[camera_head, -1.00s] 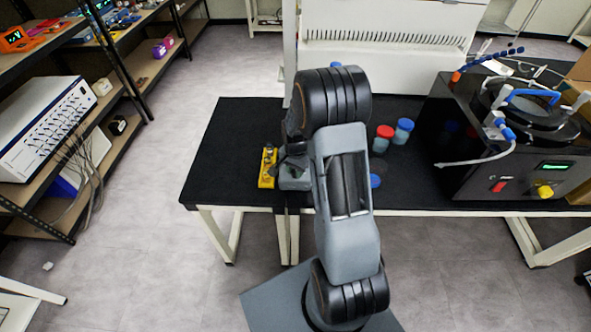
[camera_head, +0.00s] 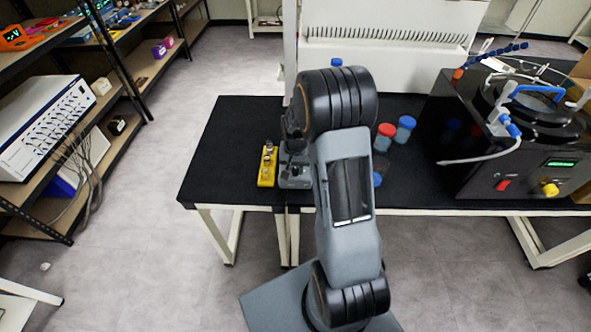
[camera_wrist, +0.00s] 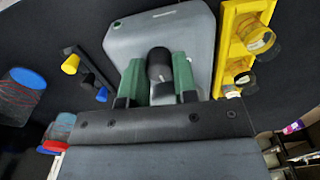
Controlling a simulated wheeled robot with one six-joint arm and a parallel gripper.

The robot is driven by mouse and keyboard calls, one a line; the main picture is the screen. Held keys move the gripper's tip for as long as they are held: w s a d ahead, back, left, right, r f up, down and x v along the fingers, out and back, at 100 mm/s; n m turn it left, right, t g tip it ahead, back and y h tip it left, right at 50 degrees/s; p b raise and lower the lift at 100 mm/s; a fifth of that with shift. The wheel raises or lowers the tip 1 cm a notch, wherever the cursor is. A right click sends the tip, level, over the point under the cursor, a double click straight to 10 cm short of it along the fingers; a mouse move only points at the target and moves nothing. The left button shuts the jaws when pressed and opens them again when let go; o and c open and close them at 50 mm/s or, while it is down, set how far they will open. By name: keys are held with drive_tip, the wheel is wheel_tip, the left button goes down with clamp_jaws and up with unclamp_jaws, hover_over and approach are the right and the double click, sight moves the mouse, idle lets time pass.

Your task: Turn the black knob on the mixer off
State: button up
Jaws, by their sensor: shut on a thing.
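The mixer is a light grey box (camera_wrist: 190,28) with rounded corners, lying ahead of my gripper in the wrist view. In the head view the mixer (camera_head: 296,183) sits near the front edge of the black table, partly hidden by my arm. Its black knob (camera_wrist: 158,64) stands between the green fingers of my gripper (camera_wrist: 160,78). The gripper is shut on the knob, with a finger on each side. The knob's pointer mark cannot be read clearly. In the head view my arm hides the fingers and knob.
A yellow rack (camera_wrist: 228,48) with small vials stands close beside the mixer; it also shows in the head view (camera_head: 266,169). Red-capped (camera_head: 384,137) and blue-capped (camera_head: 404,129) bottles stand right of my arm. The freeze dryer (camera_head: 510,140) stands at the right. The table's left part is clear.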

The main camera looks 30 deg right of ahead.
sight(295, 169)
drive_tip(key=n+b, duration=0.1)
drive_tip(key=n, duration=0.4)
drive_tip(key=shift+n+b, duration=0.3)
drive_tip(key=shift+b, duration=0.05)
drive_tip(key=n+b, duration=0.1)
drive_tip(key=n, duration=0.3)
drive_tip(key=shift+a+n, duration=0.1)
drive_tip(key=shift+n, duration=0.2)
drive_tip(key=o, duration=0.9)
drive_tip(key=shift+o, duration=0.2)
wheel_tip(295, 169, up, 14)
idle(0.7)
